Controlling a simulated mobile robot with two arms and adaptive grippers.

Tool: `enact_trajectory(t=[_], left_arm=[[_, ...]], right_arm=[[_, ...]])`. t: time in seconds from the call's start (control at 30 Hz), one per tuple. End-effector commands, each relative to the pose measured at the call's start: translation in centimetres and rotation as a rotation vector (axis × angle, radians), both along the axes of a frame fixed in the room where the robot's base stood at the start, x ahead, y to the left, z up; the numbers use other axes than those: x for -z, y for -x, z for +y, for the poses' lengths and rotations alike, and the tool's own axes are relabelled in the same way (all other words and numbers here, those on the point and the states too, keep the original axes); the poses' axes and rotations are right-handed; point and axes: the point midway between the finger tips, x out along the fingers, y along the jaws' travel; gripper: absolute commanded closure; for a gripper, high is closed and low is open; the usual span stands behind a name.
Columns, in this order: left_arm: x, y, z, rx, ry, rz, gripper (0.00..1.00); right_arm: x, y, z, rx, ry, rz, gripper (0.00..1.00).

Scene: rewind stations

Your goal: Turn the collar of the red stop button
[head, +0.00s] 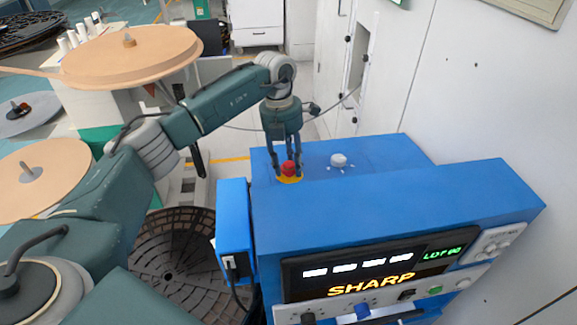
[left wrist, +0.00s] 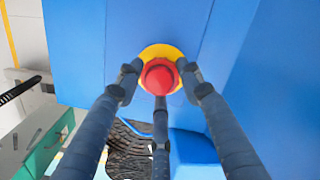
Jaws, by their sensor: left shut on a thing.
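The red stop button (head: 289,168) stands on a yellow base (head: 290,180) on the top of the blue machine, near its left end. In the left wrist view the red button (left wrist: 160,75) is in the middle, with the yellow disc (left wrist: 160,52) around it. My left gripper (head: 287,160) points down from above, its fingers around the button. In the left wrist view its three dark fingers (left wrist: 159,90) close in on the sides of the red button. The fingers hide part of the collar. My right gripper is in neither view.
A grey-white knob (head: 338,160) stands on the blue top to the right of the button. The blue machine (head: 400,200) has a front panel with a lit SHARP display (head: 372,284). A white wall (head: 490,90) is close behind. Large tan reels (head: 130,62) stand at the left.

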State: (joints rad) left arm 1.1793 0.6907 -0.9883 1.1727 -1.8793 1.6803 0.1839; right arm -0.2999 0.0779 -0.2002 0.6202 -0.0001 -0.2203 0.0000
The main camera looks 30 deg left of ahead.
Motion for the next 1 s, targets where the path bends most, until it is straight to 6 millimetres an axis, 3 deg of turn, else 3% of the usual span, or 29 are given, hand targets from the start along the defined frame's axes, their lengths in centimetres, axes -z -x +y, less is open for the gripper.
enact_trajectory(t=[0.63, 0.67, 0.73, 1.0], left_arm=[[-0.29, -0.23, 0.02, 0.064, 0.009, -0.013, 0.89], [-0.29, -0.24, 0.02, 0.064, 0.009, -0.013, 0.61], [-0.30, -0.22, 0.01, 0.064, 0.009, -0.013, 0.47], [-0.14, -0.10, 0.02, 0.065, 0.008, -0.009, 0.44]], right_arm=[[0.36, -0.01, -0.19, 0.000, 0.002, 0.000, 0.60], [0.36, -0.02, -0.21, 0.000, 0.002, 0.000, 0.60], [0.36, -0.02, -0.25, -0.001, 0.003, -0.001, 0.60], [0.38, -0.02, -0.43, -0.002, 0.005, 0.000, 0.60]])
